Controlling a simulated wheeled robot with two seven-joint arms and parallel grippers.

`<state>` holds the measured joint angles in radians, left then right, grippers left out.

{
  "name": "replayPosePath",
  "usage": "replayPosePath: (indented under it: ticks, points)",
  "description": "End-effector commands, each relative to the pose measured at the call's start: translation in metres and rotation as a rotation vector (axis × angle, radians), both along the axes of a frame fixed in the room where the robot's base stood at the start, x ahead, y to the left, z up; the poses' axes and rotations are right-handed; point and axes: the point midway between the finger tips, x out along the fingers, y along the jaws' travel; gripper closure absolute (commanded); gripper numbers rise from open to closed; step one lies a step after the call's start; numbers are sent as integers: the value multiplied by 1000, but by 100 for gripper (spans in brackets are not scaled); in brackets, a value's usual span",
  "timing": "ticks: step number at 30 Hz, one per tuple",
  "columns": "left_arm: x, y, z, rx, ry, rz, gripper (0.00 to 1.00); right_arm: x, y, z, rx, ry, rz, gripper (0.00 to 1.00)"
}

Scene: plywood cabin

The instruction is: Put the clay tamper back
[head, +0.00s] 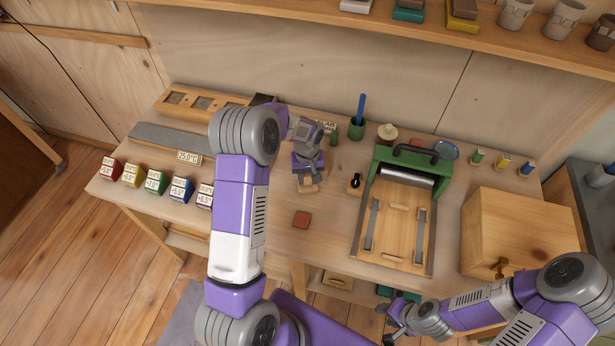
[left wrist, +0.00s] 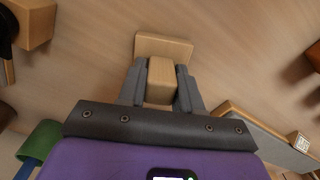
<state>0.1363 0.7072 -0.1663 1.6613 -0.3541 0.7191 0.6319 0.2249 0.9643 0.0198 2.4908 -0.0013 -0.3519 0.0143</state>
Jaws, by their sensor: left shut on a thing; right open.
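The clay tamper is a pale wooden piece with a block-like grip and a wider flat end (head: 308,188). In the left wrist view its flat end (left wrist: 164,46) shows beyond the fingers. My left gripper (head: 307,174) is shut on the tamper's grip, with a grey finger on each side in the left wrist view (left wrist: 160,82). The tamper is over the middle of the workbench; whether it touches the top I cannot tell. My right gripper (head: 393,322) is open and empty, low in front of the bench.
A wooden rack with square recesses (head: 228,97) lies at the back left, partly behind my left arm. A black-knobbed wooden block (head: 354,184) and a green-framed roller press (head: 437,172) stand to the right.

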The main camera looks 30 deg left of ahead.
Motion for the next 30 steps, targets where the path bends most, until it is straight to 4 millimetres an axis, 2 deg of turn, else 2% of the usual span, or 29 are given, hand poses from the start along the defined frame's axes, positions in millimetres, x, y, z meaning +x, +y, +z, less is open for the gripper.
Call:
replayPosePath:
  ticks: [10, 11, 15, 25, 30]
  points:
    - [0, 0, -4, 1, -2, -1, 96, 0, 0, -4, 0, 0, 0, 57]
    - [0, 0, -3, 1, -2, -1, 61, 0, 0, -3, 0, 0, 0, 57]
    - [0, 0, -2, 1, -1, -1, 40, 0, 0, -2, 0, 0, 0, 57]
    - [0, 0, 0, 0, -2, -1, 40, 0, 0, 0, 0, 0, 0, 57]
    - [1, 0, 23, 2, -6, -2, 40, 0, 0, 4, 0, 0, 0, 57]
